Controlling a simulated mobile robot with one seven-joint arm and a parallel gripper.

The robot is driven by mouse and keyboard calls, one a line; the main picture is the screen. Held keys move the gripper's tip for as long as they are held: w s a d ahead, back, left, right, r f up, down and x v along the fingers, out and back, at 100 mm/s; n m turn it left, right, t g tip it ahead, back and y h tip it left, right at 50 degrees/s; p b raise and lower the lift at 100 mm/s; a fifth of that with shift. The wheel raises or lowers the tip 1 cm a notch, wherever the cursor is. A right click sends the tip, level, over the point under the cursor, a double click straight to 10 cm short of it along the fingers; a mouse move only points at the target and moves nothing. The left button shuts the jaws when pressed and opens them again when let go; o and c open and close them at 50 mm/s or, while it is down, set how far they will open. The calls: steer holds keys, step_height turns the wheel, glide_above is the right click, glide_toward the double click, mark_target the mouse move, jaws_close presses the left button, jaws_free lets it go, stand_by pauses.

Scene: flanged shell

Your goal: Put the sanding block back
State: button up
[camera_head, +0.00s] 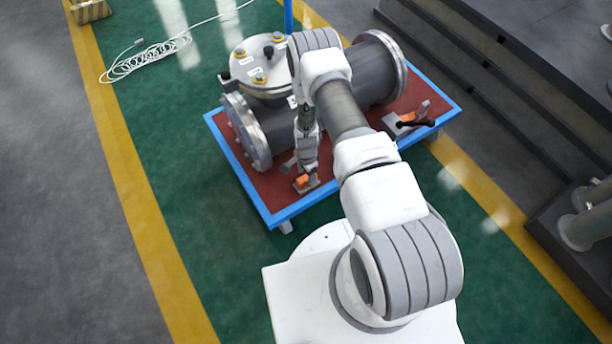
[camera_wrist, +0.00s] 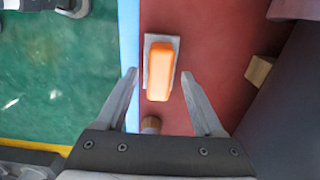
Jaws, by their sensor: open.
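The sanding block, which looks like an orange grip on a flat grey plate, lies on the red top of the blue-edged stand. In the wrist view the sanding block (camera_wrist: 160,70) is close to the blue edge, and in the head view it shows as a small orange patch (camera_head: 303,181) at the stand's near side. My gripper (camera_wrist: 158,76) is open, its fingers on either side of the sanding block in the picture and apart from it. In the head view my gripper (camera_head: 304,166) points down over the block, partly hiding it.
The grey flanged shell (camera_head: 279,126) fills much of the stand (camera_head: 268,200). A small wooden piece (camera_wrist: 259,70) and a round tan end (camera_wrist: 151,124) lie near the block. Dark steps (camera_head: 500,80) are at right.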

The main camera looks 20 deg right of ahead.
mark_target(306, 178)
step_height(306, 178, up, 10)
steer(key=p, duration=0.2)
steer(key=shift+r+p, duration=0.25)
steer(key=shift+p, duration=0.1)
